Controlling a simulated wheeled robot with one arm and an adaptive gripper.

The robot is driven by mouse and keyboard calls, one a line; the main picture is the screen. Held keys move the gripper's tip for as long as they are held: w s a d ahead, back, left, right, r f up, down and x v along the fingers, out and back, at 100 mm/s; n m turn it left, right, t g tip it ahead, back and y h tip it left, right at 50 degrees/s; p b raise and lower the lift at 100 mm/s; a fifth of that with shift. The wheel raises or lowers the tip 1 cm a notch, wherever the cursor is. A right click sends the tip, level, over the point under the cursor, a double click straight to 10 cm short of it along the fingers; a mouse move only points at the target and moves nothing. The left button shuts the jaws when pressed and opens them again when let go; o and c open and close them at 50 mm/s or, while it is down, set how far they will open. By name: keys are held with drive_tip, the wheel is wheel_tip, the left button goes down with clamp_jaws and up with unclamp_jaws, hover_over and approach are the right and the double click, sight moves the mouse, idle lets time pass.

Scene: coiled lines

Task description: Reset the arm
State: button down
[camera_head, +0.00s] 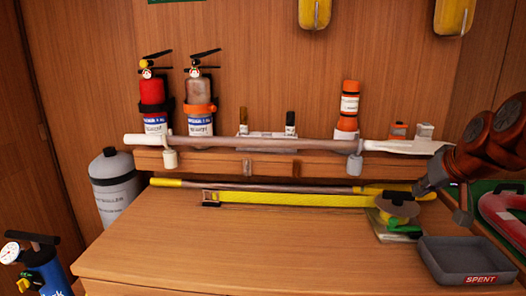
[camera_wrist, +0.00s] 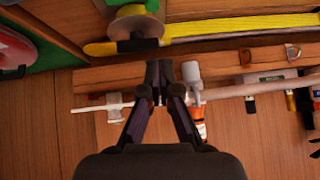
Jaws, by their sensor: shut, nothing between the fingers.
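My arm (camera_head: 488,140) reaches in from the right edge in the head view. My gripper (camera_head: 421,190) hangs at its end, above the right part of the wooden bench and in front of the shelf. In the wrist view the dark fingers (camera_wrist: 158,75) come together at their tips and hold nothing. Behind the fingers in that view lie the shelf edge (camera_wrist: 120,75) and a long pale pole (camera_wrist: 250,89). The gap between the fingers and these things is hard to judge.
A spool (camera_head: 397,207) with yellow and green parts sits below my gripper. A grey tray marked SPENT (camera_head: 440,250) is at front right. The bench's front left (camera_head: 230,245) is clear.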

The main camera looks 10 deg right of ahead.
drive_tip(key=s+a+f+n+g+y, duration=0.1)
drive_tip(key=s+a+f+g, duration=0.25)
drive_tip(key=a+f, duration=0.45)
drive_tip(key=s+a+f+n+g+y, duration=0.1)
drive_tip(key=s+a+f+g, duration=0.1)
drive_tip(key=s+a+f, duration=0.5)
drive_tip(key=s+a+f+g+h, duration=0.1)
drive_tip(key=s+a+f+g, duration=0.25)
drive_tip(key=s, duration=0.55)
drive_tip(key=s+a+f+g, duration=0.2)
drive_tip(key=s+a+f, duration=0.3)
drive_tip(key=s, duration=0.4)
drive_tip(key=s+p+v, duration=0.1)
drive_tip(key=p+v, duration=0.6)
drive_tip(key=v, duration=0.1)
drive_tip(key=s+p+v, duration=0.2)
drive_tip(key=p+v, duration=0.5)
drive_tip(key=p, duration=0.1)
drive_tip(key=shift+r+n+t, duration=0.3)
drive_tip(key=shift+r+t, duration=0.1)
drive_tip(key=shift+r, duration=0.4)
